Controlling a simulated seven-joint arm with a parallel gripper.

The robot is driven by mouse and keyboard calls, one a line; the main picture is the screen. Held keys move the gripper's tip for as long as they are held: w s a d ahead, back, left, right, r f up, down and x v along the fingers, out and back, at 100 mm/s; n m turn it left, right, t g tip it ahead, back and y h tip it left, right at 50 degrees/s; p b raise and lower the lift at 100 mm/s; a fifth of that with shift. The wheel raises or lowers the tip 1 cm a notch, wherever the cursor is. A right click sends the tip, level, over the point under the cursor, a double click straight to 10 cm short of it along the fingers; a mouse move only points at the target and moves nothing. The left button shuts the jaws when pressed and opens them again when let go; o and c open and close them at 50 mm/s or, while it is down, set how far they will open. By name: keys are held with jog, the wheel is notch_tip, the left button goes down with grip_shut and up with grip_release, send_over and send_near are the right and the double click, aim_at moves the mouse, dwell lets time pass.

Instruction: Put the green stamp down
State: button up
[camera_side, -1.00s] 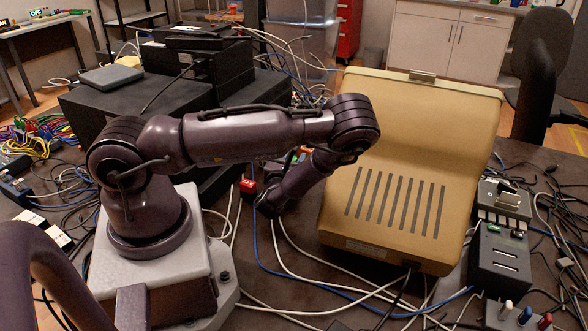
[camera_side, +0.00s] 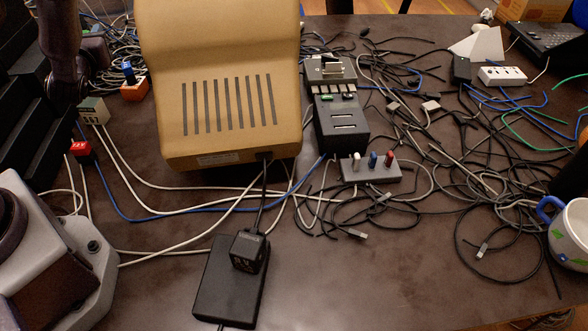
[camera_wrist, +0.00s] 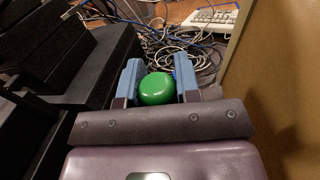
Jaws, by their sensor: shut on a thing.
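In the wrist view, the round green top of the stamp (camera_wrist: 157,90) sits between the two blue fingers of my gripper (camera_wrist: 159,78). My gripper is shut on it. The stamp's lower part is hidden, so I cannot tell whether it touches a surface. The fingers and the green stamp cannot be made out there.
A tan monitor housing (camera_side: 225,110) stands right of my arm. An orange block with a blue knob (camera_side: 134,88), a pale box (camera_side: 94,111) and a red switch block (camera_side: 80,149) are near it. Black stepped cases (camera_wrist: 95,65) are at left. Cables cover much of the table; its front middle (camera_side: 340,285) is clearer.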

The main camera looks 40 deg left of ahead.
notch_tip(320, 180, up, 12)
jog(key=r, duration=0.1)
jog(key=w+d+m+t+h, duration=0.2)
jog(key=w+d+h, duration=0.1)
jog(key=d, duration=0.6)
jog(key=w+d+m+t+h, duration=0.3)
jog(key=d, duration=0.6)
jog(key=w+d+m+t+h, duration=0.2)
jog(key=w+d+h, duration=0.1)
jog(key=d, duration=0.7)
jog(key=s+d+m+h, duration=0.3)
jog(key=s+d+h, duration=0.2)
jog(key=d, duration=0.7)
jog(key=s+d+m+h, duration=0.3)
jog(key=s+d+h, duration=0.2)
jog(key=d, duration=0.7)
notch_tip(320, 180, down, 19)
jog(key=w+d+f, duration=0.4)
jog(key=w+f, duration=0.1)
jog(key=w+d+f, duration=0.4)
jog(key=w+d, duration=0.1)
jog(key=shift+f, duration=0.35)
jog(key=shift+w+f, duration=0.1)
jog(key=shift+f, duration=1.4)
